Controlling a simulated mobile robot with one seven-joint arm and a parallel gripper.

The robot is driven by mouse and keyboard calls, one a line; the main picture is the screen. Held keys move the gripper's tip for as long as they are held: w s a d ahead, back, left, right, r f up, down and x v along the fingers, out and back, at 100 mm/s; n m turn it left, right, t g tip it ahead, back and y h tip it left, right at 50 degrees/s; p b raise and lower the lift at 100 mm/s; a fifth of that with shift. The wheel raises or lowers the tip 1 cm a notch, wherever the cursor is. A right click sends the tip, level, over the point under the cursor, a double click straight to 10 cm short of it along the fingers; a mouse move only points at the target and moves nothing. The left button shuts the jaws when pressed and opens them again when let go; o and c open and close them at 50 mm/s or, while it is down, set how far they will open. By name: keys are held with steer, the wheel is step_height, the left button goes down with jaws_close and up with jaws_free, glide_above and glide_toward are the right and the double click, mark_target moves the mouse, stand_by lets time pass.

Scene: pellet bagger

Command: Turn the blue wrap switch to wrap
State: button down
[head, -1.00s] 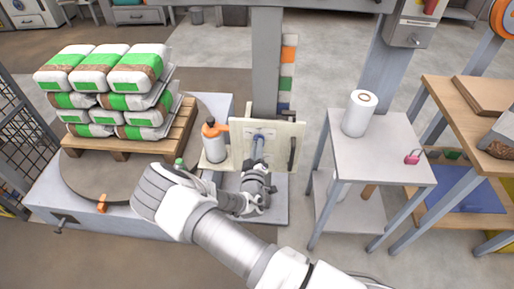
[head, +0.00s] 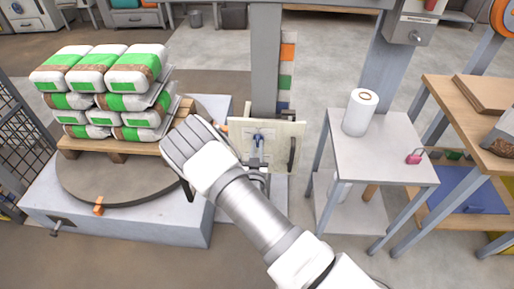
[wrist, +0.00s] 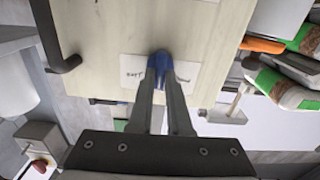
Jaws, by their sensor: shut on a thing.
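The blue wrap switch (wrist: 161,60) sits on a white label (wrist: 190,72) on a pale panel (wrist: 110,40) in the wrist view. In the head view the switch (head: 258,135) shows small near the middle of the panel (head: 287,130). My gripper (wrist: 161,82) is shut on the switch, with its fingertips on either side of the blue knob. The label has writing on both sides of the knob, too small to read surely. Which way the knob points is not clear.
A dark handle (head: 292,152) stands out from the panel's right side. A turntable (head: 110,185) with a pallet of stacked bags (head: 105,85) is at left. A small table (head: 385,150) with a white roll (head: 360,112) stands at right, with clear floor between it and the panel post.

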steer(key=shift+w, duration=0.1)
stand_by(0.4)
steer(key=c, duration=0.9)
jaws_free()
steer(key=shift+o, duration=0.2)
steer(key=shift+s, duration=0.2)
